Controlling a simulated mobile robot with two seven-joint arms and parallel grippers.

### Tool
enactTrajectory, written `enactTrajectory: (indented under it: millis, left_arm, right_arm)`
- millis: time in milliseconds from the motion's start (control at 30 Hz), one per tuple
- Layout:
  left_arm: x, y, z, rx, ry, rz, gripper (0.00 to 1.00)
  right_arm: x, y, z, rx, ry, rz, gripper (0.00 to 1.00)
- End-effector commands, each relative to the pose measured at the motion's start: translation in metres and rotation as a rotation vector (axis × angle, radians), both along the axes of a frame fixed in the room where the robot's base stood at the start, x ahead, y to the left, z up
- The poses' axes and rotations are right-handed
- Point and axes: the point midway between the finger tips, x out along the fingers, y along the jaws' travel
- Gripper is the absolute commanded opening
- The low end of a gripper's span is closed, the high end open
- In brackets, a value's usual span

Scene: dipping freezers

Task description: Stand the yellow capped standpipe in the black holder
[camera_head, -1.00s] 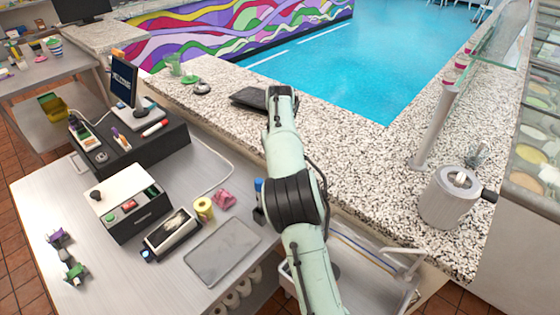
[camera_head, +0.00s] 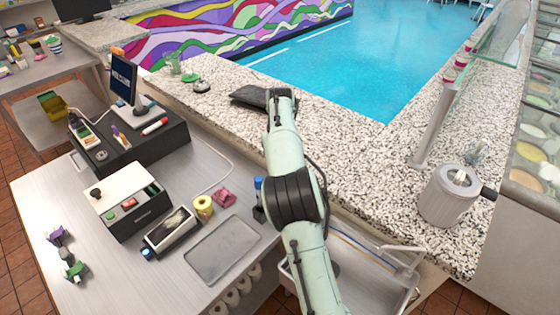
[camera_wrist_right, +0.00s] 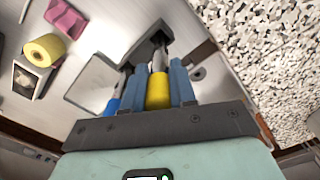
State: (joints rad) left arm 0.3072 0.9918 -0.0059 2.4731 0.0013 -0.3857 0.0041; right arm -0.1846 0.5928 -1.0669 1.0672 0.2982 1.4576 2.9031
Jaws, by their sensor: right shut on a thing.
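My right gripper (camera_wrist_right: 160,85) shows its blue fingers in the right wrist view, shut on the yellow standpipe (camera_wrist_right: 158,92). A grey, metal-like tip stands out beyond the fingers. A dark holder-like piece (camera_wrist_right: 152,44) lies close beyond that tip; whether they touch I cannot tell. In the head view my right arm hides the gripper and the standpipe. A small black block (camera_head: 258,213), perhaps the holder, shows beside the arm at the table's right edge, with a blue piece just above it. My left gripper is not in view.
A grey tray (camera_head: 222,250) lies on the table left of my arm. A yellow roll (camera_head: 203,205) and a pink item (camera_head: 223,196) lie behind it. The speckled stone counter (camera_head: 360,165) runs behind and right, with a metal pot (camera_head: 450,198) on it.

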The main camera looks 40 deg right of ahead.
Motion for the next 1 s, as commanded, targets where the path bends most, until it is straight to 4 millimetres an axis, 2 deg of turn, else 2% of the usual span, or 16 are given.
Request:
enactTrajectory:
  millis: [1000]
  left_arm:
    - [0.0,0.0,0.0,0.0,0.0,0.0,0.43]
  right_arm:
    - [0.0001,0.0,-0.0075,0.0,0.0,0.0,0.0]
